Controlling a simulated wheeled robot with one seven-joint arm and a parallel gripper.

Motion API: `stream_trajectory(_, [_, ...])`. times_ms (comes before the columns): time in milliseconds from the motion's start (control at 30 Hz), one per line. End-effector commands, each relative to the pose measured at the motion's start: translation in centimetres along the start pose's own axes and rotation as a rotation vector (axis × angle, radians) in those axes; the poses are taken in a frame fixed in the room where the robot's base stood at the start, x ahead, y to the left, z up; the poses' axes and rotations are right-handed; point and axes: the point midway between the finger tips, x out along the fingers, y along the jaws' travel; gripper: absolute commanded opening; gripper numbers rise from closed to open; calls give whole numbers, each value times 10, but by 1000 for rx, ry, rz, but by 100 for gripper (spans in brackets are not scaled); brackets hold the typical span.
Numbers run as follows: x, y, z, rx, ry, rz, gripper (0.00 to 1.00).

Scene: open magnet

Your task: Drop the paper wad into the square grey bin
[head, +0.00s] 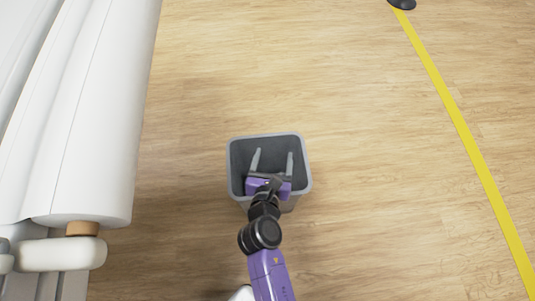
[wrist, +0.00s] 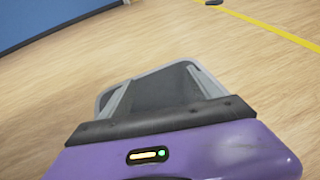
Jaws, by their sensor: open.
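The square grey bin (head: 307,172) stands on the wooden floor in the middle of the head view. It also shows in the wrist view (wrist: 160,90), beyond my gripper. My gripper (head: 272,155) is open, with its two fingers apart over the bin's opening. Nothing shows between the fingers in the head view or in the wrist view (wrist: 160,82). I see no paper wad in either view. Part of the bin's inside is hidden behind my gripper and wrist.
A large white covered structure (head: 95,110) stands on the left, with a pale padded end (head: 60,254) near the bottom. A yellow floor line (head: 462,125) runs down the right side, with a dark round object (head: 403,4) at its top. The floor around the bin is clear.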

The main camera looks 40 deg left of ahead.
Motion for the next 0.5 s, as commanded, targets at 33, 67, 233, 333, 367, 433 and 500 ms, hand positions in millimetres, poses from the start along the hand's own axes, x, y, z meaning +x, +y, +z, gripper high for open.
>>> stream_trajectory(33, [-8, -1, 2, -2, 0, 0, 73])
stream_trajectory(67, [-13, -1, 2, -2, 1, -1, 73])
stream_trajectory(233, [-42, -1, 2, -1, 2, -1, 73])
stream_trajectory(333, [-56, -1, 2, -1, 1, 0, 73])
stream_trajectory(367, [-59, -1, 2, -1, 0, 0, 73])
stream_trajectory(433, [-65, -1, 2, 0, 0, -1, 73])
stream_trajectory(500, [-69, 0, 1, 0, 1, 0, 73])
